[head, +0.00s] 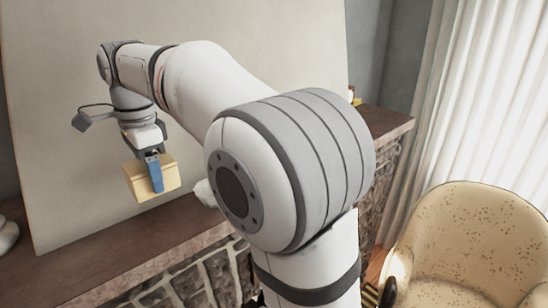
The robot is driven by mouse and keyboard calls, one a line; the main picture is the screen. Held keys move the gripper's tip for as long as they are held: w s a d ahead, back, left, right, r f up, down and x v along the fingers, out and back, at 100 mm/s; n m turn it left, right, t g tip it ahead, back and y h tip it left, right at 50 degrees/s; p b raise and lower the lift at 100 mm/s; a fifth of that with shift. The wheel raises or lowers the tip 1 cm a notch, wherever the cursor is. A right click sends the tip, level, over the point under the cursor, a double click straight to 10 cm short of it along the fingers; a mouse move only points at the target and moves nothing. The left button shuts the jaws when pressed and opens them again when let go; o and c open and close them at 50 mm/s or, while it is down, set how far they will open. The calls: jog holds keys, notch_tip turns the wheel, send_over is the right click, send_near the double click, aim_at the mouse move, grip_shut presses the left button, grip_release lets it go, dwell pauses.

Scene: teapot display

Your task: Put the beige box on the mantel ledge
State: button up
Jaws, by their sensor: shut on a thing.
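The beige box (172,173) is at the left of the head view, in front of a large pale panel. My gripper (155,175) points down and is shut on the box, with a blue finger across its near side. The box is a little tilted in the picture and appears to be above the mantel ledge (130,248), a brown slab on a stone front. A gap shows between box and ledge in the picture. The far finger is hidden behind the box.
A white object (205,192) sits on the ledge, partly hidden by my arm, and another white object (7,234) is at the left edge. A speckled armchair (470,240) and white curtain (480,90) are at right.

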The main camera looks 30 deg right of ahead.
jog(key=shift+w, duration=0.25)
jog(key=shift+s+f, duration=0.15)
jog(key=shift+f, duration=0.2)
notch_tip(320, 180, down, 9)
jog(key=shift+f+p, duration=0.15)
jog(key=shift+p, duration=0.3)
jog(key=shift+f, duration=0.1)
jog(key=o, duration=1)
jog(key=shift+s, duration=0.1)
jog(key=shift+o, duration=0.2)
